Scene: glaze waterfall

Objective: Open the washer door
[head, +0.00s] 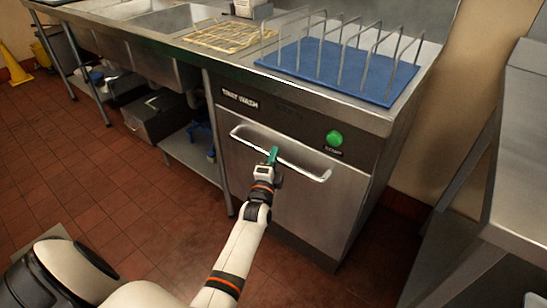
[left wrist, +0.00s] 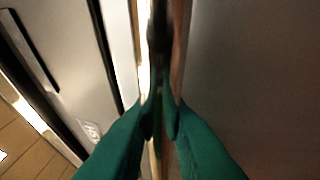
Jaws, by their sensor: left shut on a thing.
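The washer (head: 300,205) is a stainless steel front-loading unit under the counter, labelled "TRAY WASH". Its front door looks closed and upright. A horizontal bar handle (head: 305,172) runs across the upper part of the door. My left gripper (head: 273,156), with green fingers, is at the middle of the handle and shut on it. In the left wrist view the two green fingers (left wrist: 163,108) close around the bar, which runs up the picture between them. The fingers hide part of the handle. My right gripper is not in view.
A green button (head: 334,138) sits on the panel right of the handle. A blue mat with a wire rack (head: 340,72) stands on the counter above. A steel table (head: 510,160) stands at the right. Tiled floor (head: 120,185) lies clear at the left front.

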